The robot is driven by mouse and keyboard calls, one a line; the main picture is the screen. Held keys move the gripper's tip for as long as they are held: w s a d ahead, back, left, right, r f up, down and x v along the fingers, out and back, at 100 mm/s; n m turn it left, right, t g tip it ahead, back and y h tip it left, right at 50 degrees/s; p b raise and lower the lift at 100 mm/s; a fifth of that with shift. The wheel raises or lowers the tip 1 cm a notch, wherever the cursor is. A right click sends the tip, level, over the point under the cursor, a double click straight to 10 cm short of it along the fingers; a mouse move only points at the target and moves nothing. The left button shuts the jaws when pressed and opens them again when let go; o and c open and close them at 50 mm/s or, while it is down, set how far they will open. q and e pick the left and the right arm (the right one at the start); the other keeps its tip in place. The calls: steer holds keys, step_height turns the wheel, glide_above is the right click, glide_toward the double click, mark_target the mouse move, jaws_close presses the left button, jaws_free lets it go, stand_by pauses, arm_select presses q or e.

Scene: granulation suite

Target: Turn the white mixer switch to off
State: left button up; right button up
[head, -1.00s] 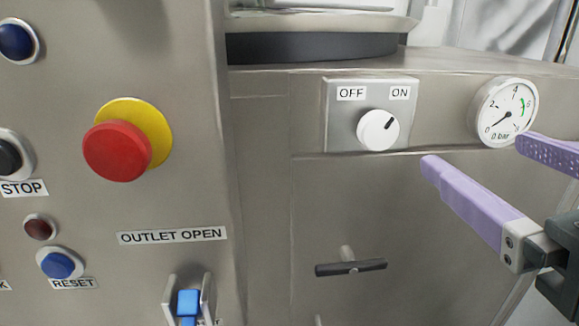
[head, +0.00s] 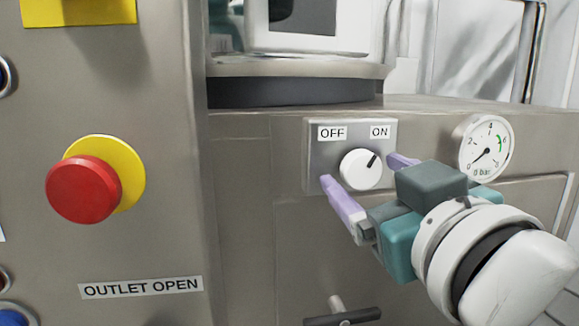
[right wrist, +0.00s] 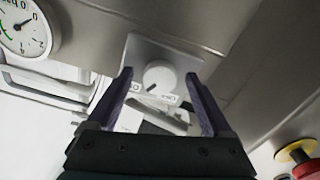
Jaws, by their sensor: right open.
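The white mixer switch (head: 361,169) is a round knob on a grey plate (head: 316,150) with OFF and ON labels. Its dark pointer line is turned up and right, toward ON. My right gripper (head: 362,170) is open, its purple fingers on either side of the knob in the head view. In the right wrist view the knob (right wrist: 160,75) shows between and just beyond the fingertips, with a finger on each side. I cannot tell whether either finger touches it. My left gripper is not in view.
A pressure gauge (head: 486,148) sits right of the switch. A red emergency button (head: 84,189) on a yellow base stands out from the panel at left. A dark T-handle (head: 342,316) projects below the switch.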

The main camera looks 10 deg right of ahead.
steer(key=shift+w, duration=0.25)
jaws_close()
stand_by(0.6)
